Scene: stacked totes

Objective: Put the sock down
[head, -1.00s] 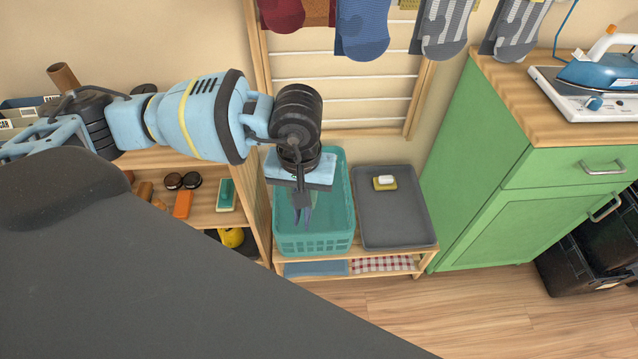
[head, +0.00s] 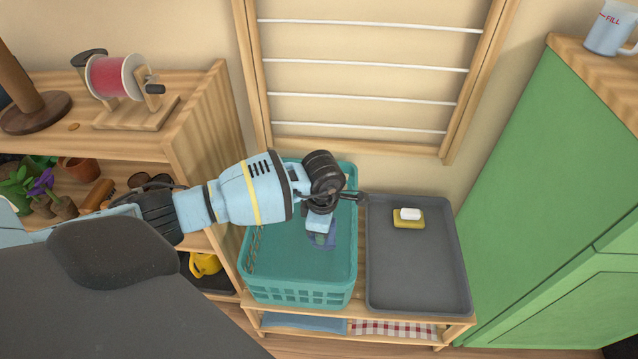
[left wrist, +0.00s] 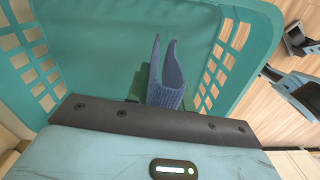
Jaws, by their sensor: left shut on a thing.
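A blue sock (head: 322,240) is in my left gripper (head: 320,228), over the inside of a teal basket (head: 300,290). In the left wrist view the sock (left wrist: 166,92) stands out from the jaws, its cloth folded into two points. My left gripper (left wrist: 150,85) is shut on it, and the fingers are mostly hidden. The basket's slotted walls (left wrist: 235,60) rise on both sides of the sock. I cannot tell whether the sock touches the basket floor.
A grey tray (head: 415,270) with a soap on a yellow sponge (head: 409,222) is right of the basket. A wooden shelf (head: 190,130) stands left, a green cabinet (head: 545,190) right. A drying rack (head: 360,90) is behind.

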